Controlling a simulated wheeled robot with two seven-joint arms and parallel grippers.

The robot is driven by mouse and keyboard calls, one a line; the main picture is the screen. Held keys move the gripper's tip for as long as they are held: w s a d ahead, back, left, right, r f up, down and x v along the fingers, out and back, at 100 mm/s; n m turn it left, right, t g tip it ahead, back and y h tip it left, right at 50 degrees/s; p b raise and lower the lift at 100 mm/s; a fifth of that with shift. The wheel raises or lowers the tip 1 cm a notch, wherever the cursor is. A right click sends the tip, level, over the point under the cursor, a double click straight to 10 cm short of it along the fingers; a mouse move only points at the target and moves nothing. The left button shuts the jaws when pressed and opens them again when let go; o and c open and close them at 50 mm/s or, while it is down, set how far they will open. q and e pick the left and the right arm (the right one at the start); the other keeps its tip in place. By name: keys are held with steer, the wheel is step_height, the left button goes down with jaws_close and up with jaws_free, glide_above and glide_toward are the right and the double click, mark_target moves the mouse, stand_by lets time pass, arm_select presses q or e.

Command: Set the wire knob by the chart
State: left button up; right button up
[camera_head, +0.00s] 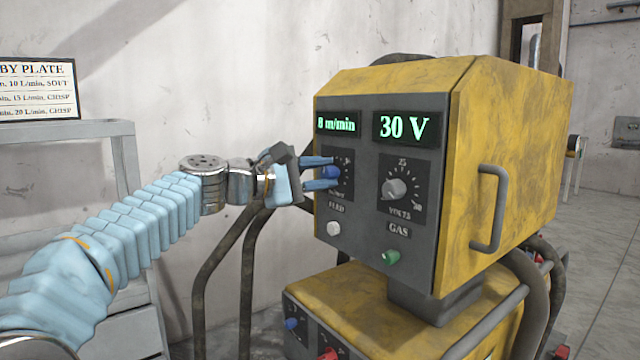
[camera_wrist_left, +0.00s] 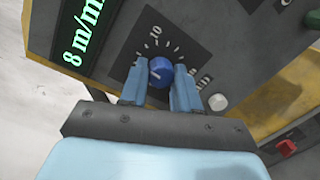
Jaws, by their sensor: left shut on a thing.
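The blue wire knob (camera_head: 331,172) is on the left of the yellow machine's dark front panel, on a dial with white marks. In the left wrist view the blue knob (camera_wrist_left: 161,71) sits between my fingertips, with "10" readable on its scale. My left gripper (camera_head: 322,174) is shut on this knob; it also shows in the left wrist view (camera_wrist_left: 161,88). The display above (camera_head: 337,125) reads 8 m/min. The chart (camera_head: 38,90), headed "BY PLATE", is at the far left, cut off by the picture edge, with lines ending in SOFT and CRISP. My right gripper is not in view.
A grey volts knob (camera_head: 396,189) is right of the blue one, below a display (camera_head: 410,126) reading 30 V. A white button (camera_head: 334,228) and green gas button (camera_head: 391,257) are lower. A handle (camera_head: 489,208) sticks out at the side. A grey shelf (camera_head: 70,130) stands left.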

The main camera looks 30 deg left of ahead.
arm_select(q)
steer(key=m+b, duration=0.2)
steer(key=m, duration=0.2)
steer(key=shift+f, duration=0.2)
steer(key=m+y+b, duration=0.1)
steer(key=m+b, duration=0.1)
steer(key=m, duration=0.2)
steer(key=shift+d+r, duration=0.1)
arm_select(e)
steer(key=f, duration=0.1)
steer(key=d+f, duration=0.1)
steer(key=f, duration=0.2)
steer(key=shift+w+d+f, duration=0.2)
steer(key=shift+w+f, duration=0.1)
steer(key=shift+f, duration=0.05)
arm_select(q)
steer(key=shift+m, duration=0.4)
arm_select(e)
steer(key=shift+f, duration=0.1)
arm_select(q)
steer(key=o, duration=1)
steer(key=shift+o, duration=0.2)
steer(key=shift+r, duration=0.1)
steer(key=shift+s, duration=0.1)
